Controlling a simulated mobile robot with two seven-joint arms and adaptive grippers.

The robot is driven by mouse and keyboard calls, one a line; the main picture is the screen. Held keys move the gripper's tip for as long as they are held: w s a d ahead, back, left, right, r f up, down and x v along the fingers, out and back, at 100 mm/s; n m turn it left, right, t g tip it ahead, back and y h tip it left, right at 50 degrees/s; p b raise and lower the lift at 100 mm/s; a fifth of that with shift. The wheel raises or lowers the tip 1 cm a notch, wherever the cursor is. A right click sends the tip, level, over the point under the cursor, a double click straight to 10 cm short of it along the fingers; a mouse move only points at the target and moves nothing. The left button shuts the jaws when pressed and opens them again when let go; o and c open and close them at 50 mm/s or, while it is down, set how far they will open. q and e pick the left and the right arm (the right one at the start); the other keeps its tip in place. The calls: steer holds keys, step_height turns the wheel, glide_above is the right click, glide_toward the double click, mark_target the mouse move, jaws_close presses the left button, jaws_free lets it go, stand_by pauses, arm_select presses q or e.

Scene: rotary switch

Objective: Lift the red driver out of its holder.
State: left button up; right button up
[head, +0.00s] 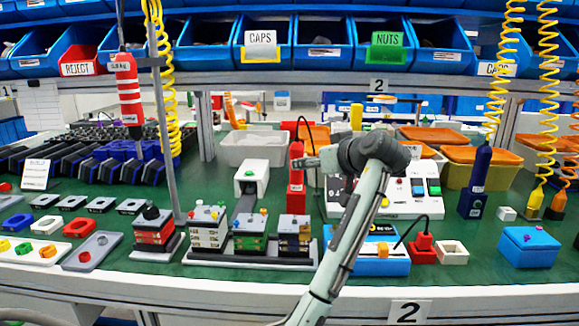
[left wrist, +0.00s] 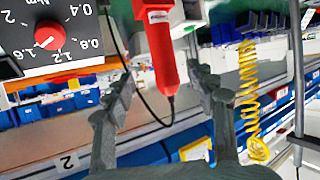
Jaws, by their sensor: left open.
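The red driver (head: 296,178) stands upright at mid-table in the head view, a black cable looping from its top. My left gripper (head: 303,162) reaches in from the right at the driver's upper part. Its fingers (left wrist: 160,80) are open, one on each side of the driver, with gaps visible. My right gripper is not in view.
A torque dial panel (left wrist: 50,35) is close beside the driver. Block stacks (head: 249,233) stand in front, and a blue box with a red socket (head: 366,262) lies at front right. Another red driver (head: 128,95) hangs at left. Yellow coiled hoses (head: 497,60) hang at right.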

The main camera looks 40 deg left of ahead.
arm_select(q)
steer(key=p, duration=0.1)
glide_above(298, 191)
steer(key=shift+w+a+f, duration=0.15)
steer(key=shift+w+f, duration=0.05)
steer(key=shift+f, duration=0.3)
steer(key=shift+w+a+f, duration=0.1)
steer(key=shift+w+f, duration=0.05)
steer(key=shift+f, duration=0.35)
steer(key=shift+w+a+f, duration=0.25)
steer(key=shift+a, duration=0.15)
steer(key=shift+r, duration=0.1)
jaws_close()
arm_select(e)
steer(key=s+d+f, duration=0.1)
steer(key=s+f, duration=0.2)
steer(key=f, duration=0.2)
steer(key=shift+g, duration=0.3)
